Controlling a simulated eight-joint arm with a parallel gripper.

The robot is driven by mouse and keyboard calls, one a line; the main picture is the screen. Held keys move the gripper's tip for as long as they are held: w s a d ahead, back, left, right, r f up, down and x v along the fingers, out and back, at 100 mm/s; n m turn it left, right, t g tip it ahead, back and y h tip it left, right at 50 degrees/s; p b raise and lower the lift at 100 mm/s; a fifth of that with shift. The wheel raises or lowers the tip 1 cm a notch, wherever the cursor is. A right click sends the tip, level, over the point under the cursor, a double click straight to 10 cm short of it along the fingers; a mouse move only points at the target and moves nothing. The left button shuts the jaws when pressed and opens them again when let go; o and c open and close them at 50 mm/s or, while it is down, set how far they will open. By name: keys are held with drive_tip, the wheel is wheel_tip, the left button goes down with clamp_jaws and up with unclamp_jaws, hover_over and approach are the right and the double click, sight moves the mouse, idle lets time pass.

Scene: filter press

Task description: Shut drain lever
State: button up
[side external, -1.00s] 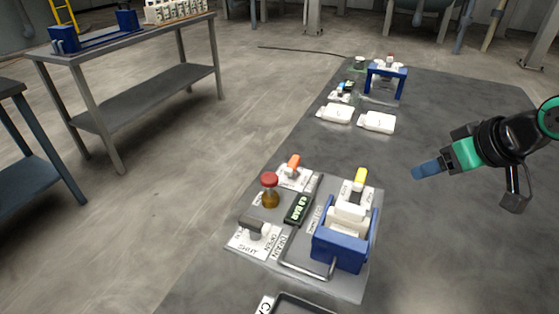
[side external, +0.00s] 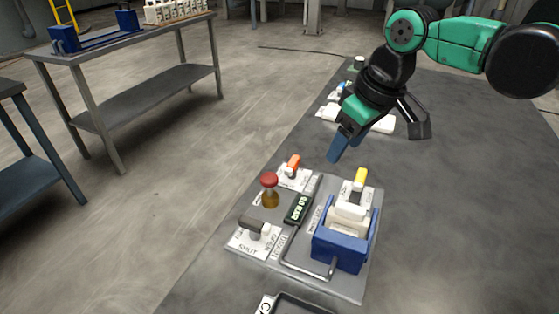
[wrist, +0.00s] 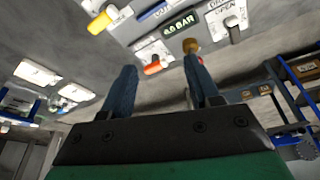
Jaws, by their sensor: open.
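The drain lever (side external: 254,226) has a dark grey handle on a white plate marked SHUT and OPEN, at the left front of the panel (side external: 345,287). A DRAIN label lies beside it. In the wrist view the lever (wrist: 232,27) is at the top right, beyond my right finger. I cannot tell which setting its handle is at. My gripper (side external: 338,150) is open and empty, above the table behind the panel and apart from the lever. In the wrist view my gripper (wrist: 161,63) shows its two blue fingers spread.
Near the lever stand a red knob (side external: 269,179), an orange lever (side external: 293,163) and a pressure display (side external: 299,209). A blue press frame (side external: 339,251) and a yellow lever (side external: 360,179) stand to the right. The table's right side (side external: 470,230) is clear.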

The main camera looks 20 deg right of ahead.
drive_tip(key=w+a+f+n+g, duration=0.2)
drive_tip(key=a, duration=0.5)
drive_tip(key=n+g+h, duration=0.1)
drive_tip(key=n, duration=0.1)
hover_over(254, 222)
wheel_tip(254, 222, down, 4)
drive_tip(key=shift+d+f, duration=0.1)
drive_tip(key=shift+f, duration=3)
clamp_jaws()
